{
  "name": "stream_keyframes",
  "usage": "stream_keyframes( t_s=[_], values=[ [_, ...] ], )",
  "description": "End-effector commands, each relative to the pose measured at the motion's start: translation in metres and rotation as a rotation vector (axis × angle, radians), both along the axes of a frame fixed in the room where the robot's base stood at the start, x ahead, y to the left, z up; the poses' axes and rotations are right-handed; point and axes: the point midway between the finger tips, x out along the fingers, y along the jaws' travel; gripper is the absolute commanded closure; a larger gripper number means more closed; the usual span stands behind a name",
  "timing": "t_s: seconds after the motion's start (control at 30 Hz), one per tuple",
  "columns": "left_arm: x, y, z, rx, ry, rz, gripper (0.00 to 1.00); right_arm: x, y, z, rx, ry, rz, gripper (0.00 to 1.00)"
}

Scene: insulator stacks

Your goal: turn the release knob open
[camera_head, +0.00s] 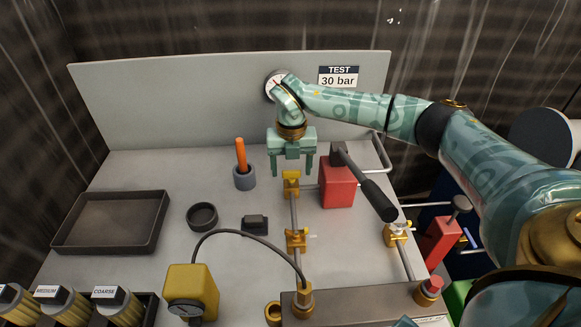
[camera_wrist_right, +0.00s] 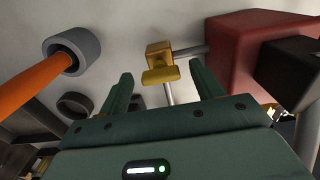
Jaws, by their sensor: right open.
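A yellow fitting with a bar-like knob (camera_head: 291,180) stands at the far end of a thin pipe on the bench; no label shows on it, and I take it as the release knob. In the right wrist view the knob (camera_wrist_right: 160,74) lies between my two fingertips as seen, with clear space on each side. My right gripper (camera_head: 291,166) points down just above it, open and empty. The depth between the fingertips and the knob is hard to tell. The right gripper also shows in its wrist view (camera_wrist_right: 160,80). My left gripper is not in view.
A red block (camera_head: 338,186) with a dark lever (camera_head: 370,190) stands close right of the gripper. A grey cup (camera_head: 244,181) with an orange handle is left. A second yellow fitting (camera_head: 296,239) is nearer. A gauge (camera_head: 277,86) and back panel (camera_head: 180,105) stand behind.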

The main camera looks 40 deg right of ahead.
Motion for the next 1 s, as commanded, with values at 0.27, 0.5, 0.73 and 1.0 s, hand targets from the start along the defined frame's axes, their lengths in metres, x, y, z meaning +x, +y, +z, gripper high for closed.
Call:
stream_keyframes(
  t_s=[0.27,0.5,0.73,1.0],
  values=[
    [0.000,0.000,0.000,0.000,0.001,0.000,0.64,0.000,0.000,0.000,0.000,0.000,0.000,0.51],
    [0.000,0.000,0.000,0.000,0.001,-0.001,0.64,0.000,0.000,0.001,0.000,0.000,0.001,0.79],
    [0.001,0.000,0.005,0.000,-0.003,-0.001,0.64,0.000,0.000,0.003,0.000,-0.001,0.037,0.79],
    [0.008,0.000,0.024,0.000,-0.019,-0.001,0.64,0.001,0.001,0.006,-0.001,-0.003,0.198,0.79]
  ],
)
